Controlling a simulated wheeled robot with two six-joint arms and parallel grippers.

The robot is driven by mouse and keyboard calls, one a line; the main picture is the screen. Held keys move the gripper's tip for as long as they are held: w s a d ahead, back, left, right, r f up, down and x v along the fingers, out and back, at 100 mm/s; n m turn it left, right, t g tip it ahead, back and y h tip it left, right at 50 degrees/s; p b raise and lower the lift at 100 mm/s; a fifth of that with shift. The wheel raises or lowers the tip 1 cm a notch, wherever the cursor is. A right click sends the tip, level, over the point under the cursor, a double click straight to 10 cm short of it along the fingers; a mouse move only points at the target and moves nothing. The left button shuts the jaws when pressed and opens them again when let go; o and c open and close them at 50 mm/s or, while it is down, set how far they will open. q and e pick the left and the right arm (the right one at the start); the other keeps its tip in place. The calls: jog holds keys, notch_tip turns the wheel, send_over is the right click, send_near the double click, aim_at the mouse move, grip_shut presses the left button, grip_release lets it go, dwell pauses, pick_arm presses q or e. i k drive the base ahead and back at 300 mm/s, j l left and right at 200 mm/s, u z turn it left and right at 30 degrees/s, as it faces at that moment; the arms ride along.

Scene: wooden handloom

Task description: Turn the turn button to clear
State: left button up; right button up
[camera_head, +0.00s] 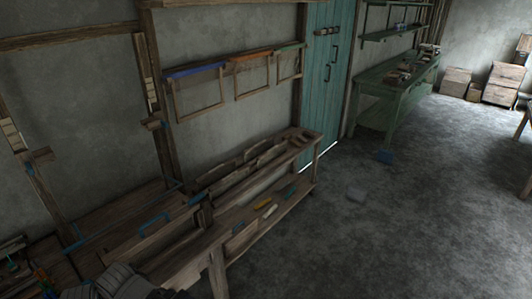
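No turn button can be picked out for sure at this size. Small wooden blocks sit on the loom's two uprights, one block (155,123) on the nearer-to-centre post and one block (38,156) on the left post. The teal plank door (322,80) at the back is upright and has dark metal fittings (327,31) near its top. I cannot tell whether any of these is the turn button. Neither gripper's fingers can be made out; dark grey ribbed shapes at the bottom left edge are too unclear to name.
A long wooden bench (290,200) with tools runs along the wall. Hanging frames (200,95) have blue, orange and green top bars. A green workbench (397,85) and crates (455,82) stand at the back right. The grey floor (400,225) at right is mostly clear.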

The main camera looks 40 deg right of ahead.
aim_at(195, 198)
jog(key=i+l+z, duration=0.15)
jog(key=l, duration=0.35)
jog(key=i+l+z, duration=0.15)
jog(key=l, duration=0.3)
jog(key=i+l+z, duration=0.15)
jog(key=l, duration=0.3)
jog(key=i+l+z, duration=0.2)
jog(key=l, duration=0.25)
jog(key=i+l+z, duration=0.15)
jog(key=l, duration=0.25)
jog(key=i, duration=0.1)
